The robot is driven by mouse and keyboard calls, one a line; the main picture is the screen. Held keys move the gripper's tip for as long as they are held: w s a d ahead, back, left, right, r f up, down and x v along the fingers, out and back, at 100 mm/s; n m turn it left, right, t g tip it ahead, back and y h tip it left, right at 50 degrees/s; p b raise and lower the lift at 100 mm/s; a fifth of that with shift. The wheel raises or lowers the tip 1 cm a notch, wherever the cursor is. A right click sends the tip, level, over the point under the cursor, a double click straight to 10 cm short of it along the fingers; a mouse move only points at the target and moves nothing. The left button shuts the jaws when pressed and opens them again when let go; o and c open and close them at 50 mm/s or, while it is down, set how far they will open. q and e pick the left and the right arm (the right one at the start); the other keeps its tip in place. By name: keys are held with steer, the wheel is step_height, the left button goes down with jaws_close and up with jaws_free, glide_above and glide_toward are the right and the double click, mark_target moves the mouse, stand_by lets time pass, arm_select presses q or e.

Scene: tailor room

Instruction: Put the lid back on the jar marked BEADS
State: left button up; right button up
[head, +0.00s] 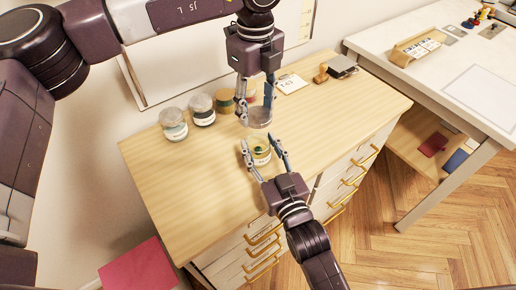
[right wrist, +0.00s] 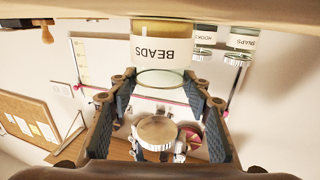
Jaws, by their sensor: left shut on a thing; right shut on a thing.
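The BEADS jar (right wrist: 163,48) shows upside down in the right wrist view, with its label readable and its mouth open. In the head view the jar (head: 261,153) stands near the middle of the wooden cabinet top. My right gripper (head: 259,142) is shut on it, one finger on each side. My left gripper (head: 257,110) is above and a little behind the jar, shut on a round grey lid (head: 260,118). The lid's round face (right wrist: 158,129) shows in the right wrist view, apart from the jar's mouth.
The cabinet top's front left is clear.

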arm_select(q)
glide_toward(257, 136)
steer(key=shift+s+f, duration=1.2)
steer(key=shift+f, duration=0.85)
steer(key=shift+f, duration=0.25)
steer(key=shift+f, duration=0.1)
steer(key=shift+s+a+f, duration=0.15)
steer(key=shift+f, duration=0.45)
steer(key=shift+c, duration=1)
steer(key=shift+o, duration=0.7)
steer(key=shift+f, duration=0.2)
steer(key=o, duration=0.4)
steer(key=shift+f, duration=0.3)
steer(key=shift+o, duration=0.4)
